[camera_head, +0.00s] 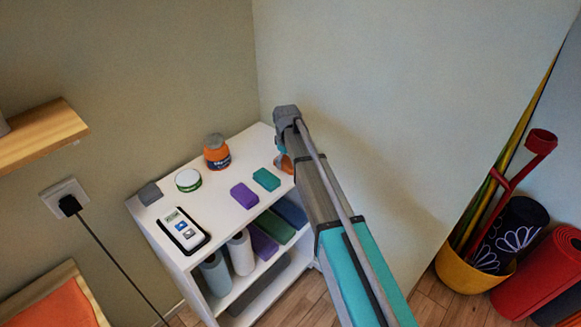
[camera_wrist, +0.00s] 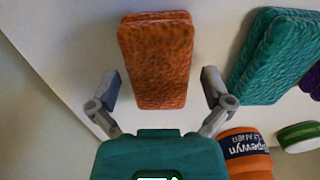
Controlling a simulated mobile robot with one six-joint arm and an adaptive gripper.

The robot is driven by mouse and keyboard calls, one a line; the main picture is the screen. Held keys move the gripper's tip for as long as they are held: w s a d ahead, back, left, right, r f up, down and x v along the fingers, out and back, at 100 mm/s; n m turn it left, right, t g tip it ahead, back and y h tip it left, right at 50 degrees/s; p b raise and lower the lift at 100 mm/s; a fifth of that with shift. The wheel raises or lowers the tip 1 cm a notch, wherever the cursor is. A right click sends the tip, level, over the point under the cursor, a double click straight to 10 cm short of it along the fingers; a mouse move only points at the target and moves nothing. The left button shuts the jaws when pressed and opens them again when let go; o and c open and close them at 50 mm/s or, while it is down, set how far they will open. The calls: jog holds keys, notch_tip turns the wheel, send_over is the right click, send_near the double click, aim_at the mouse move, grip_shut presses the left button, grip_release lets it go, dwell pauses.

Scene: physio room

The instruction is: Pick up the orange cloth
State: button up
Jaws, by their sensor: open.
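The orange cloth (camera_wrist: 157,58) is a folded, textured block lying on the white shelf top, upper centre in the wrist view. In the head view only a small part of the orange cloth (camera_head: 287,164) shows beside my arm, which hides the rest. My gripper (camera_wrist: 160,84) is open and empty. Its two fingers are spread to the left and right of the cloth's near end, with a gap on each side. In the head view the gripper is mostly hidden by my arm.
A teal cloth (camera_wrist: 275,57) lies to the right of the orange one. A purple cloth (camera_head: 244,195), an orange jar (camera_head: 217,153), a green-rimmed tin (camera_head: 188,180) and a white device (camera_head: 184,230) share the shelf top (camera_head: 222,222). Walls stand behind it.

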dwell(0.4)
jog(key=shift+r, duration=0.1)
jog(key=c, duration=1)
jog(key=shift+r, duration=0.15)
notch_tip(320, 180, up, 2)
jog(key=p, duration=0.2)
jog(key=shift+r+p, duration=0.15)
jog(key=shift+p, duration=0.25)
jog(key=shift+c, duration=0.2)
jog(key=s+d+r+p, duration=0.1)
jog(key=s+r+p, duration=0.9)
jog(key=s, duration=0.4)
jog(key=shift+d+r, duration=0.15)
jog(key=shift+d, duration=0.2)
